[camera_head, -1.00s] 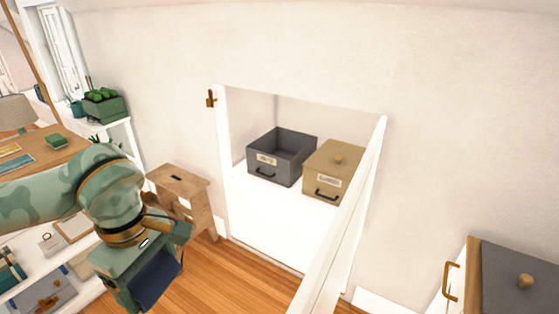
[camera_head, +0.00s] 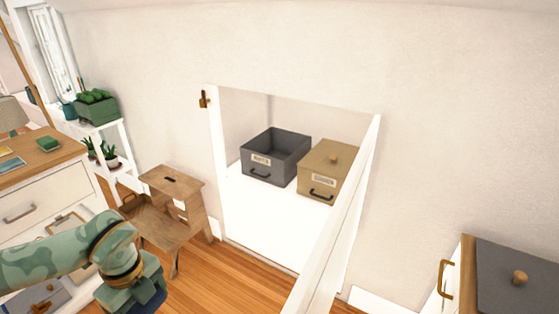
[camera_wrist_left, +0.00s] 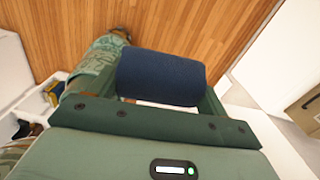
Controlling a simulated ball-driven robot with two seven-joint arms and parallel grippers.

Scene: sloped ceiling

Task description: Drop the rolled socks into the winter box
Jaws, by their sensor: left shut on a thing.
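The rolled socks are a dark navy roll (camera_wrist_left: 162,78), held across between the fingers of my left gripper (camera_wrist_left: 160,85). In the head view the left gripper (camera_head: 140,288) is low at the left, with a sliver of the navy socks (camera_head: 154,303) showing at its lower edge. The gripper is over the floor, apart from the boxes. A dark grey open box (camera_head: 252,168) stands in the wall opening, with a small label and black handle; I take it as the winter box. Its label is hard to read. My right gripper is not seen.
A tan lidded box (camera_head: 314,185) stands right of the grey one. A white door (camera_head: 338,235) stands open along the opening's right side. A wooden step stool (camera_head: 172,205) is left of the opening. A dark grey lid (camera_head: 505,270) with a knob lies on furniture at right.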

